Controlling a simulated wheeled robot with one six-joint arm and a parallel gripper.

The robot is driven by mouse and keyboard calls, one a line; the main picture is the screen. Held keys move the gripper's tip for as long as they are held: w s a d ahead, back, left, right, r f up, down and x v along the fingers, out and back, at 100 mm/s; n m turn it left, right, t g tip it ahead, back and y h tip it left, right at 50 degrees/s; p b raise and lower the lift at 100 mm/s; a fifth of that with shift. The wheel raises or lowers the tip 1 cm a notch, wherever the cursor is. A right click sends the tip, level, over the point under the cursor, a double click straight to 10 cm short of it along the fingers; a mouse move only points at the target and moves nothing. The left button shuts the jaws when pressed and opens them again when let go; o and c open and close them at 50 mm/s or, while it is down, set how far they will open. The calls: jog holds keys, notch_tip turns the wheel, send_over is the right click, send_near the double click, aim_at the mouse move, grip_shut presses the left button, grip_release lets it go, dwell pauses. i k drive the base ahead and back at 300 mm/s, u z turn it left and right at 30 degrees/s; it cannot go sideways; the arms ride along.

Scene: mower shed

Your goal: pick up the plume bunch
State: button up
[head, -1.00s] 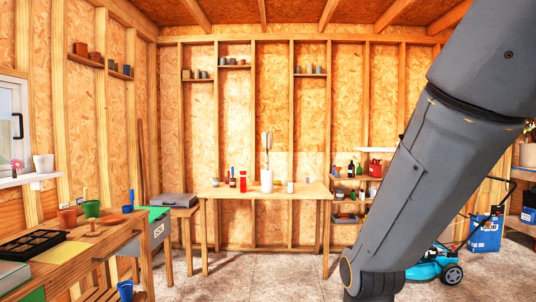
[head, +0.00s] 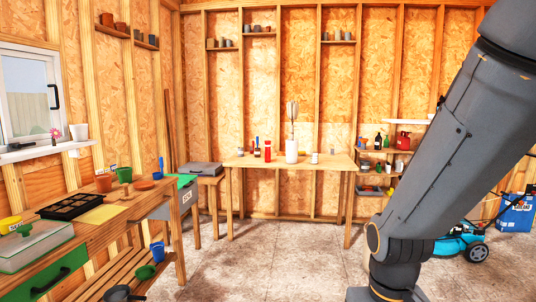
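A pale, brownish plume bunch (head: 292,109) stands upright on a thin stem in a white cylindrical vase (head: 291,151). The vase stands on the wooden table (head: 240,162) against the back wall, across the floor from me. The stem's lower end is hidden inside the vase. My arm's grey links fill the right side of the head view. My gripper is out of view.
A red container (head: 268,151) and small bottles stand left of the vase; a small can (head: 314,158) stands right. A workbench (head: 130,207) with pots runs along the left. A turquoise mower (head: 458,243) is at right. The middle floor (head: 270,258) is clear.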

aim_at(293, 106)
jog(key=u, duration=0.1)
jog(key=i, duration=2.8)
jog(key=z, duration=0.5)
jog(key=i, duration=1.65)
jog(key=z, duration=0.2)
